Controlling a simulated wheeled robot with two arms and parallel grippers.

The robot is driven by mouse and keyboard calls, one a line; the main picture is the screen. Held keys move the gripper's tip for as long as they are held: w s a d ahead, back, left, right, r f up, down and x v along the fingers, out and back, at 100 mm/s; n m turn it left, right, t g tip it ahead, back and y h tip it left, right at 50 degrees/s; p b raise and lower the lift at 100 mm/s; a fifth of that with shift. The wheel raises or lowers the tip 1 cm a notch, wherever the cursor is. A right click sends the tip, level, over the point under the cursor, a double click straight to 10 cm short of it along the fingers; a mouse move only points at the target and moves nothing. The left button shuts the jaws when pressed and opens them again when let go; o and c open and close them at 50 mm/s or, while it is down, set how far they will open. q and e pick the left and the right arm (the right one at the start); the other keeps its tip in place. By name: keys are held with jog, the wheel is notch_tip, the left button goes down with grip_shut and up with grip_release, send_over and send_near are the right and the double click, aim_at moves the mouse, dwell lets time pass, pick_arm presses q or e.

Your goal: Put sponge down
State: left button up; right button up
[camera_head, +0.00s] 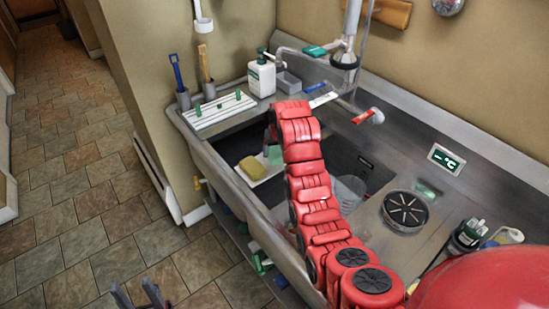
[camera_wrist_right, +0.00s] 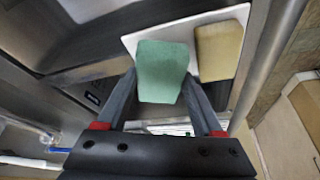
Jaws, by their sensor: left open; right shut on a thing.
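My right gripper (camera_wrist_right: 162,88) is shut on a green sponge (camera_wrist_right: 162,66). The green sponge (camera_head: 275,155) also shows in the head view, partly hidden by my red right arm, at the sink's left end. A yellow sponge (camera_head: 254,167) lies on a white tray (camera_head: 246,181). In the wrist view, the yellow sponge (camera_wrist_right: 217,50) is right of the green one, and the white tray (camera_wrist_right: 187,27) lies behind both. I cannot tell whether the green sponge touches the tray. My left gripper (camera_head: 137,294) is open and empty, low at the left, over the floor.
A metal sink (camera_head: 338,157) holds a clear container (camera_head: 347,190). A soap bottle (camera_head: 262,76), a white drying rack (camera_head: 219,109) and two brushes in cups stand on the back left ledge. The faucet (camera_head: 345,58) rises behind.

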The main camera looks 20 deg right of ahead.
aim_at(275, 154)
jog(key=shift+w+r, duration=0.1)
jog(key=shift+w, duration=0.45)
jog(key=shift+w+d+f+p, duration=0.1)
jog(key=shift+w+p, duration=0.1)
jog(key=shift+w, duration=0.15)
jog(key=shift+w+d+f+p, duration=0.1)
jog(key=shift+w+p, duration=0.1)
jog(key=shift+w, duration=0.15)
notch_tip(275, 154, down, 4)
jog(key=shift+s+r+p, duration=0.1)
jog(key=shift+r+p, duration=0.15)
jog(key=shift+p, duration=0.85)
jog(key=shift+f, duration=0.15)
jog(key=o, duration=1)
jog(key=shift+f+b, duration=0.1)
jog(key=shift+b, duration=0.2)
jog(key=o, duration=0.4)
jog(key=shift+o, duration=0.2)
